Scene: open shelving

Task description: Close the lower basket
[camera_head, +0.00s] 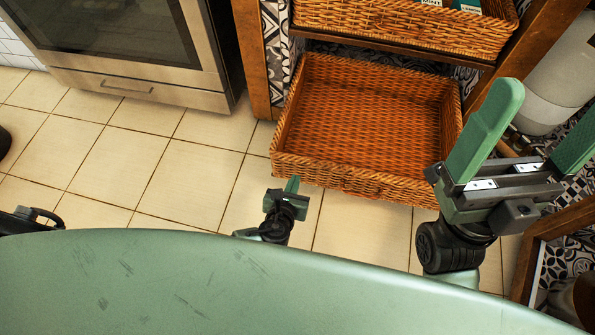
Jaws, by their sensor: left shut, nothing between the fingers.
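The lower basket (345,180) is an orange-brown wicker box, pulled well out of the wooden shelf and empty. Its front wall faces me, above the tiled floor. My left gripper (292,185) is small in view, its green fingers together with nothing between them, close to the outer front wall near the left corner. I cannot tell if it touches the wicker. My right gripper (545,120) is large in view, with its green fingers wide apart and empty. It is at the right, by the basket's front right corner; one finger is cut off by the picture edge.
An upper basket (400,25) with packets sits on the shelf above. Wooden posts (258,60) flank the shelf. An oven (130,45) stands at the left. A white cylinder (560,85) is at the right. The tiled floor (170,170) is clear left of the basket.

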